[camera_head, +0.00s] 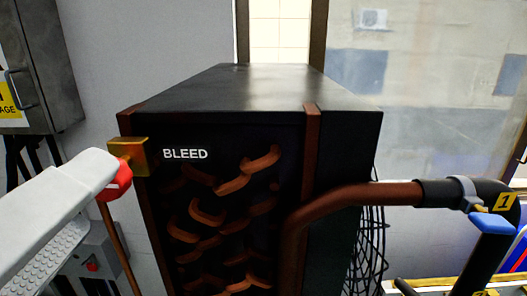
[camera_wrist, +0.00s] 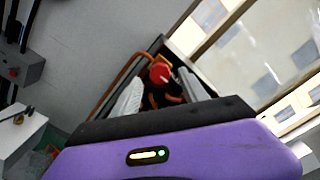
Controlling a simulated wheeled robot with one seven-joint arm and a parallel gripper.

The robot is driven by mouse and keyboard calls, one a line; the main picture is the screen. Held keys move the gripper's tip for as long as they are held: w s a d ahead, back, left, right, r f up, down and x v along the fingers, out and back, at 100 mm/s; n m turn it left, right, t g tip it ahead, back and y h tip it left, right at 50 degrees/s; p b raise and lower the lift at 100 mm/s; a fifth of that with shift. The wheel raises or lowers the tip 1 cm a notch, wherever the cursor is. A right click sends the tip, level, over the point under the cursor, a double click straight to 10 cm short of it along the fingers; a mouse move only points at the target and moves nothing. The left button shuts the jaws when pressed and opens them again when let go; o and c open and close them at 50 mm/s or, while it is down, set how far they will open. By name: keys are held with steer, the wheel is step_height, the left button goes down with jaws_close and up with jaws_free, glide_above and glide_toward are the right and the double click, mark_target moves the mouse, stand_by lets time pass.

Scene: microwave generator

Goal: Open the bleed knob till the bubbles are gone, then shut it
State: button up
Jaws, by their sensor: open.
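The bleed knob (camera_head: 119,184) is red and sits at the upper left front of a black coil unit (camera_head: 270,88), below a brass-coloured block (camera_head: 140,155) beside the white "BLEED" label (camera_head: 185,154). My gripper (camera_head: 112,168) comes in from the left, and one pale finger covers part of the knob. In the wrist view the red knob (camera_wrist: 160,74) shows between the tips of my two open fingers, with a pale mark on it. Gaps show beside it; I cannot tell whether either finger touches it. I can make out no bubbles.
A thick copper pipe (camera_head: 350,195) leaves the unit to the right, towards a black fitting with a blue lever (camera_head: 492,222). A thin brown tube (camera_head: 120,250) runs down below the knob. A grey cabinet (camera_head: 45,65) stands at the upper left.

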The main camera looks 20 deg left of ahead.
mark_target(111, 197)
steer(key=shift+p+x, duration=0.6)
steer(key=shift+x, duration=1.7)
steer(key=shift+c, duration=0.4)
jaws_close()
